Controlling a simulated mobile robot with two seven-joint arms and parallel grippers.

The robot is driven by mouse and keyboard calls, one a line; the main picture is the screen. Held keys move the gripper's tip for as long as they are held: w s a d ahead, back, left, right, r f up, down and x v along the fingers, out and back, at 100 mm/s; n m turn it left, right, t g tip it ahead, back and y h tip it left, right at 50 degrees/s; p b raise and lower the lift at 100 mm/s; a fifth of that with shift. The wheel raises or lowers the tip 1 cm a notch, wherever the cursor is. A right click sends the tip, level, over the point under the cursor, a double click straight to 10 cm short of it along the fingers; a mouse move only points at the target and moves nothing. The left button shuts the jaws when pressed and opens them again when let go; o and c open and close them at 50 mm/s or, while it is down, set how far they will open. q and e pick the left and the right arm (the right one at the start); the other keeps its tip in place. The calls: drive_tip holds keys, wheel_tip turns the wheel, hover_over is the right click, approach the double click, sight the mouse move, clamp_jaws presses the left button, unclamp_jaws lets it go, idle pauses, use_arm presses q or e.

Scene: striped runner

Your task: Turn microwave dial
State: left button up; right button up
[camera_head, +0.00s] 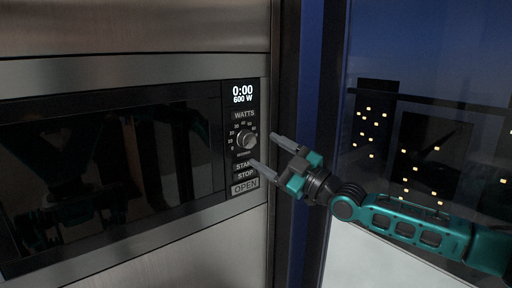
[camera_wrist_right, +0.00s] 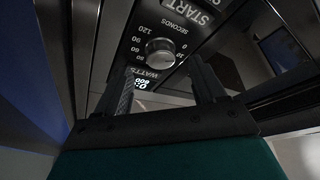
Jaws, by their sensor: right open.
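The microwave (camera_head: 110,150) is built into a metal-fronted unit at the left of the head view. Its round silver dial (camera_head: 246,138) sits on the black control panel, below the display reading 0:00 and 600 W. The dial also shows in the right wrist view (camera_wrist_right: 160,51), ringed by numbers. My right gripper (camera_head: 264,152) is open and empty in front of the panel, its two fingers pointing toward the dial. In the wrist view its fingers (camera_wrist_right: 165,88) lie on either side below the dial, apart from it. My left gripper is not in view.
START, STOP and OPEN buttons (camera_head: 245,177) lie below the dial, close to the lower finger. A dark blue post (camera_head: 312,100) and a window with a night city stand at the right. The dark microwave door shows reflections.

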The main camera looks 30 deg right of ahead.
sight(252, 142)
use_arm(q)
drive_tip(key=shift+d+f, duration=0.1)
use_arm(e)
drive_tip(key=shift+x, duration=2.15)
drive_tip(key=shift+c, duration=0.5)
